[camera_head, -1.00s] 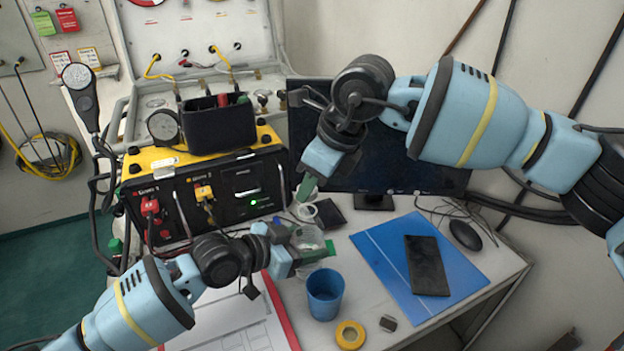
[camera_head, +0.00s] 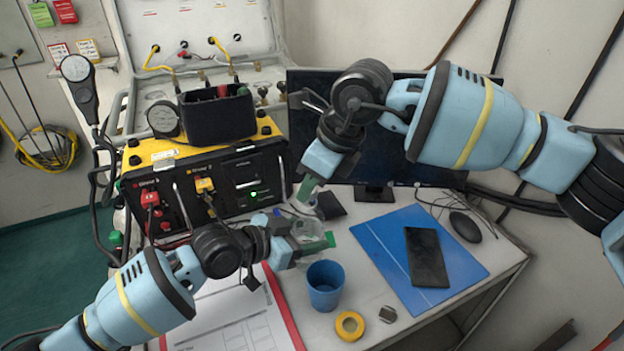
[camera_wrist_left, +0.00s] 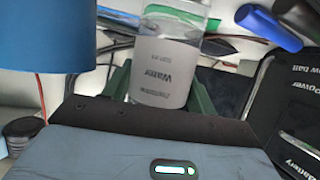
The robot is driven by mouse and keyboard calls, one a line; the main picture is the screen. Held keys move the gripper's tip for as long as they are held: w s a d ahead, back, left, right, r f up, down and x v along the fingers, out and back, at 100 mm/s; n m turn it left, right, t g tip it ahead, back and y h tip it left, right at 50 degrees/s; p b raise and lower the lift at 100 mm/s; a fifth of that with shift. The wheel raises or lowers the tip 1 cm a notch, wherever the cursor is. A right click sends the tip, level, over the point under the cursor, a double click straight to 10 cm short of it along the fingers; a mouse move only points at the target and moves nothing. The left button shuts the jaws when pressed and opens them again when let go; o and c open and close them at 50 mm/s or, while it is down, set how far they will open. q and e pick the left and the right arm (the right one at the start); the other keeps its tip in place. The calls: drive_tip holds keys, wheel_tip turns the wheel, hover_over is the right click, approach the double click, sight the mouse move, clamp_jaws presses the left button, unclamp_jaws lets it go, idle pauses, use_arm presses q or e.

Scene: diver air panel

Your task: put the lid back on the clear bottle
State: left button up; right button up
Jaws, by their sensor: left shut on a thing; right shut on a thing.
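My left gripper (camera_head: 308,243) is shut on the clear bottle (camera_head: 304,229), above the desk behind the blue cup. In the left wrist view the bottle (camera_wrist_left: 163,72) has a pale label reading "Water", upside down in that picture, between the green fingers of the left gripper (camera_wrist_left: 161,95). The bottle's top end is cut off by that picture's upper edge. My right gripper (camera_head: 307,188) is shut, pointing down, a little above and apart from the bottle. The small thing in it is largely hidden by the fingers; I take it to be the lid.
A blue cup (camera_head: 325,286) stands just in front of the bottle. Yellow tape (camera_head: 350,325), a small grey block (camera_head: 387,314) and a blue folder (camera_head: 383,243) with a dark phone (camera_head: 426,257) lie to the right. The air panel (camera_head: 200,185) stands left, a monitor (camera_head: 390,150) behind.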

drive_tip(key=shift+f, duration=0.55)
